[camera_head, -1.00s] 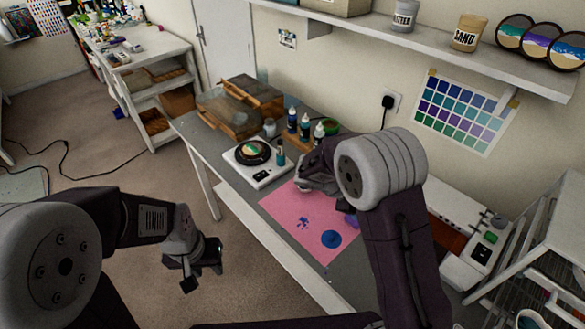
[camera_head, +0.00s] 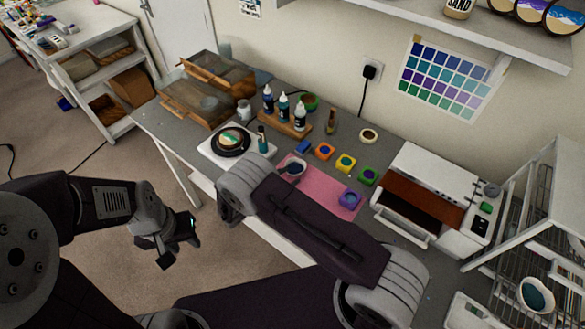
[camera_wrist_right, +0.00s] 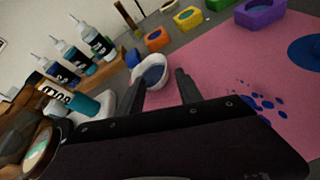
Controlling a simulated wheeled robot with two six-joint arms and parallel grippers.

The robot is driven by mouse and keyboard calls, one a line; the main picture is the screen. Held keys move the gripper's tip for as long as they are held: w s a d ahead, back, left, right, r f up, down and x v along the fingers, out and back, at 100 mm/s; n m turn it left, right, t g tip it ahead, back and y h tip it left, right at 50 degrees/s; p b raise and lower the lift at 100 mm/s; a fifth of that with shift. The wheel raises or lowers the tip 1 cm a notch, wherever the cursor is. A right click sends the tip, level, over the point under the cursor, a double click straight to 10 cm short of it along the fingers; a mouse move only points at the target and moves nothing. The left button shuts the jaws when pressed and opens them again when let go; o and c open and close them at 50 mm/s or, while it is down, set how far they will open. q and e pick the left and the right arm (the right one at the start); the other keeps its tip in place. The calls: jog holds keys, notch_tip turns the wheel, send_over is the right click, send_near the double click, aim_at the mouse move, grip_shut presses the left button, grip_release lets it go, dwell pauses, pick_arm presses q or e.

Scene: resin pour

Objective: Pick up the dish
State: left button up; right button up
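A small white dish (camera_head: 293,168) with blue-grey contents stands at the pink mat's upper left edge. In the right wrist view the dish (camera_wrist_right: 152,73) shows ahead of my right gripper (camera_wrist_right: 161,88), whose two fingers are apart with nothing clasped. One finger overlaps the dish's lower part; I cannot tell if they touch. In the head view my right arm hides its gripper. My left gripper (camera_head: 181,245) looks open and empty, off the table's front side above the floor. A round black dish (camera_head: 231,142) with a painted inside sits on the white scale (camera_head: 211,151).
Dropper bottles (camera_head: 283,107) stand in a wooden holder behind the dish. Coloured moulds (camera_head: 345,162) line the mat's back edge; a purple one (camera_head: 349,198) sits on the mat (camera_head: 321,187). A white oven-like box (camera_head: 433,190) and a wire rack (camera_head: 530,230) stand right.

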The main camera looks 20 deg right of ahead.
aim_at(299, 175)
jog(key=shift+d, duration=0.35)
jog(key=d, duration=0.1)
jog(key=d+p, duration=0.2)
jog(key=shift+w+f, duration=0.1)
jog(key=shift+w, duration=0.15)
jog(key=shift+w+d+f, duration=0.5)
jog(key=shift+w+f, duration=0.1)
jog(key=shift+w, duration=0.1)
jog(key=shift+w+f, duration=0.15)
jog(key=shift+w, duration=0.05)
jog(key=shift+s, duration=0.2)
grip_shut()
pick_arm(q)
jog(key=shift+s+d+r, duration=0.1)
jog(key=shift+s+r, duration=0.1)
jog(key=shift+r, duration=0.45)
jog(key=shift+s+d+r, duration=0.1)
jog(key=shift+s+r, duration=0.1)
jog(key=shift+r, duration=0.4)
jog(key=shift+w, duration=0.1)
pick_arm(e)
jog(key=shift+w, duration=0.1)
